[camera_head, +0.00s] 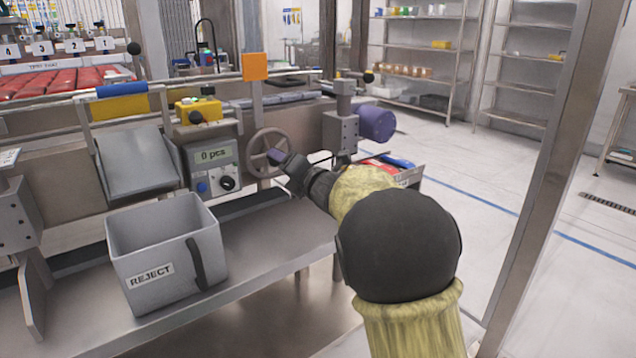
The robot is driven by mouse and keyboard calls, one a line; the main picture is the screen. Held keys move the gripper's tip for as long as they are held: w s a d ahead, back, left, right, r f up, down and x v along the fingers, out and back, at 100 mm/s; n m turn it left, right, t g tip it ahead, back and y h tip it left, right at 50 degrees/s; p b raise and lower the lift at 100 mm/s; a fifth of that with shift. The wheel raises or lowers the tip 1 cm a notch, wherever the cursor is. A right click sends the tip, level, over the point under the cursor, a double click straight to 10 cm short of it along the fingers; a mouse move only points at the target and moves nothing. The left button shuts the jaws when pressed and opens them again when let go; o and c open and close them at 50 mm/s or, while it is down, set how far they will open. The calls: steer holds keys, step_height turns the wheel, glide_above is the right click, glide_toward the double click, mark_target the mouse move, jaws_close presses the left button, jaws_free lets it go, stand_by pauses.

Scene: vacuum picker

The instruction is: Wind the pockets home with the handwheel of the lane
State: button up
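The handwheel (256,150) is a grey spoked wheel mounted upright on the side of the lane (80,150), right of the counter box. My gripper (282,160) reaches in from the right and is at the wheel's right side. Its fingertips overlap the rim in this view. I cannot tell whether the fingers are closed on the rim or a handle, or only near it. The pockets are not clearly visible; dark slats (280,98) show on the lane behind the wheel.
The counter box (212,165) reads "0 pcs", with a yellow button box (198,110) above. A grey REJECT bin (165,250) stands on the steel shelf (270,240) below. A purple motor (377,123) sits right of the wheel. A steel post (545,190) stands at the right.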

steer(key=p+v, duration=0.2)
steer(key=v, duration=1.1)
steer(key=shift+s+d, duration=0.15)
